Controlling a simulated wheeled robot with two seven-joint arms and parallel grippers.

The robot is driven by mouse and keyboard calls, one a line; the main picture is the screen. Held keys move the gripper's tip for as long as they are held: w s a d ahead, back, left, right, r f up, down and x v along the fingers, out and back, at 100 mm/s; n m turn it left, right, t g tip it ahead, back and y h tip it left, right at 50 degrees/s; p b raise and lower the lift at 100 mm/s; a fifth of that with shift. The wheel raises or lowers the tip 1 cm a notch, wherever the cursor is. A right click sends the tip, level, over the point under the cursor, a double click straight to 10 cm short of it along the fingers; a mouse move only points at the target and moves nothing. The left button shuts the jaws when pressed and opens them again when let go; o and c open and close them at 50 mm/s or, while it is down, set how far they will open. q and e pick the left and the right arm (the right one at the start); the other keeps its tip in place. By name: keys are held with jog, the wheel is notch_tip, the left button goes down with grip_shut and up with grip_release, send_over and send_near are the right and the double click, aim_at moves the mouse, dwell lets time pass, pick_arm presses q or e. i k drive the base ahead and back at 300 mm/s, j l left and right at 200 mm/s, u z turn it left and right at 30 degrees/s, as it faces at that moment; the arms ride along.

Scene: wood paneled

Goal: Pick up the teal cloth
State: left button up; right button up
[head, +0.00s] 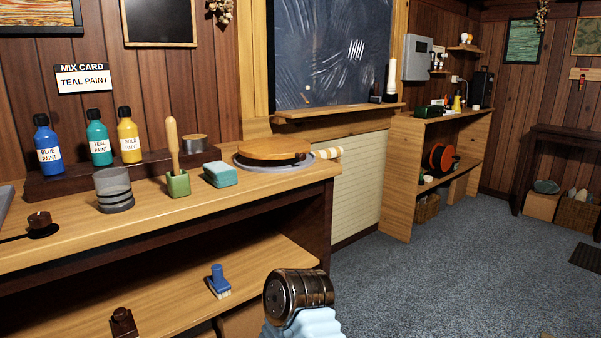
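A small teal folded block (220,174), which looks like the teal cloth, lies on the wooden workbench top (115,227). It sits between a green holder (178,184) with a wooden-handled tool upright in it and a round wooden board. Nothing covers it and nothing touches it from above. Neither of my grippers shows in the head view. Only a dark and light-blue part, apparently of my own arm, shows at the bottom centre, well in front of the bench.
Left of the cloth stand a grey striped cup (113,190) and blue, teal and gold paint bottles (99,144) on a dark riser. Right of it is a round board (273,151) with a pale-handled roller. A blue brush (218,281) lies on the lower shelf. Carpet (440,275) at right is clear.

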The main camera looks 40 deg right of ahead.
aim_at(220, 175)
jog(key=z, duration=0.85)
jog(key=i+l+u, duration=0.15)
jog(key=l, duration=0.35)
jog(key=l+u, duration=0.1)
jog(key=l, duration=0.45)
jog(key=i, duration=0.05)
